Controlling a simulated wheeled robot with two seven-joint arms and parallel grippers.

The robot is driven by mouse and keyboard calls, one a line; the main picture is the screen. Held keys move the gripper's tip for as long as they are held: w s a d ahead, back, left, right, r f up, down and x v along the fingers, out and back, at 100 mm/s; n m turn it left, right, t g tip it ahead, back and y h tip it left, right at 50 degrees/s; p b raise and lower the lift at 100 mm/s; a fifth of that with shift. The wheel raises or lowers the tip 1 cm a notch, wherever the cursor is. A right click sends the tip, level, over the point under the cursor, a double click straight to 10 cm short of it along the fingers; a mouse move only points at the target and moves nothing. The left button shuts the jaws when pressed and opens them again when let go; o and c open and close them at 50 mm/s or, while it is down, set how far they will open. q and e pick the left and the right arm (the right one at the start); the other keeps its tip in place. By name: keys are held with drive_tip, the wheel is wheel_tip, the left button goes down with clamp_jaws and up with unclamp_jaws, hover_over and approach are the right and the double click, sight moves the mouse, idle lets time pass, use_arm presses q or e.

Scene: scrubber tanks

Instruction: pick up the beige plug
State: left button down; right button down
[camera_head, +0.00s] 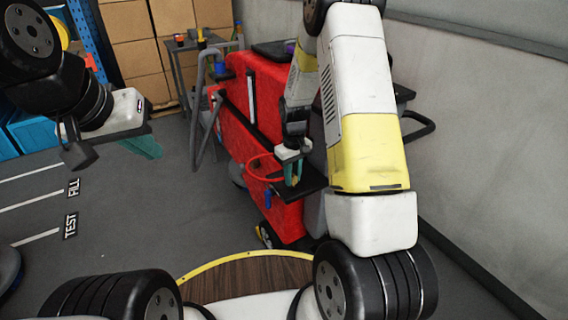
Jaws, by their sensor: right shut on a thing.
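My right gripper (292,176) has green fingers and points down at the black shelf on the side of the red scrubber machine (255,115). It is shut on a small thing. My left gripper (146,148) hangs over open floor at the left, apart from the machine. Its teal fingers are seen from the side, so I cannot tell how far apart they are.
A black shelf (312,181) and a red hoop (262,168) stick out from the machine by my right gripper. A small cart (190,62) and stacked cardboard boxes (128,38) stand behind. A grey wall (480,130) bounds the right.

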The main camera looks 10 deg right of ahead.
drive_tip(key=r, duration=0.1)
drive_tip(key=s+r, duration=0.1)
drive_tip(key=r, duration=0.1)
drive_tip(key=shift+a, duration=0.15)
drive_tip(key=s+a+r, duration=0.1)
drive_tip(key=s+a, duration=0.1)
drive_tip(key=s, duration=0.5)
drive_tip(key=s+a+r, duration=0.1)
drive_tip(key=s+a, duration=0.1)
drive_tip(key=s, duration=0.5)
drive_tip(key=shift+s+r+m, duration=0.25)
drive_tip(key=shift+m, duration=0.05)
hover_over(293, 176)
drive_tip(key=shift+w+f, duration=0.1)
drive_tip(key=shift+w, duration=0.1)
drive_tip(key=shift+f, duration=0.1)
drive_tip(key=shift+f, duration=2.15)
drive_tip(key=shift+f, duration=0.3)
